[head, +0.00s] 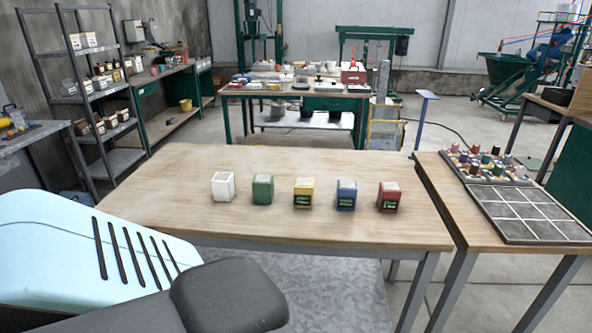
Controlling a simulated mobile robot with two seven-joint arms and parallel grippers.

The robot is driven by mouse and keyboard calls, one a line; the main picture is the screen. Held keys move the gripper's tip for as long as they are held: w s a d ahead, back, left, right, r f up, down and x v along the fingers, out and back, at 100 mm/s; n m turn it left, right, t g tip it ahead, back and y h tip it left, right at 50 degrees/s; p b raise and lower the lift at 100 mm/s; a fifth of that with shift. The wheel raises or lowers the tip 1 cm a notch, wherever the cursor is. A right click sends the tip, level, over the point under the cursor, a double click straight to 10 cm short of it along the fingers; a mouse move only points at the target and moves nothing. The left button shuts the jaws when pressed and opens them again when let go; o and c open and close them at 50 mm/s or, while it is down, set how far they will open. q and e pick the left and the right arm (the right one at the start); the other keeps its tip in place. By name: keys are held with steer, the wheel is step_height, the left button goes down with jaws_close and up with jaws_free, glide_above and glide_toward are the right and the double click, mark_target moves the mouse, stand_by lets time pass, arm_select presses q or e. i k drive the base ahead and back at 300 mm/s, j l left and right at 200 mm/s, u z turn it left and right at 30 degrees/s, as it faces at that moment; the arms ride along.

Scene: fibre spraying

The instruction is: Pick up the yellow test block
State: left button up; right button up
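The yellow test block (303,194) stands on the wooden table (170,170) in the middle of a row of blocks. It has a pale top and a dark label on its front. A green block (263,190) is to its left and a blue block (346,195) to its right, both apart from it. Neither of my grippers shows in the head view. A pale blue and dark grey part, likely of my own left arm, fills the lower left corner and hides the table's near left part.
A white block (223,186) and a red block (389,197) stand at the row's ends. A side table (440,185) at the right holds a gridded tray (535,238) and several small coloured items. The wooden table is clear around the row.

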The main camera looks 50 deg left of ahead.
mark_target(302, 186)
steer(key=k+j, duration=0.1)
steer(key=j, duration=0.3)
steer(key=k+j, duration=0.1)
steer(key=j, duration=0.35)
steer(key=k+j, duration=0.1)
steer(key=j, duration=0.3)
steer(key=k+j, duration=0.1)
steer(key=j, duration=0.35)
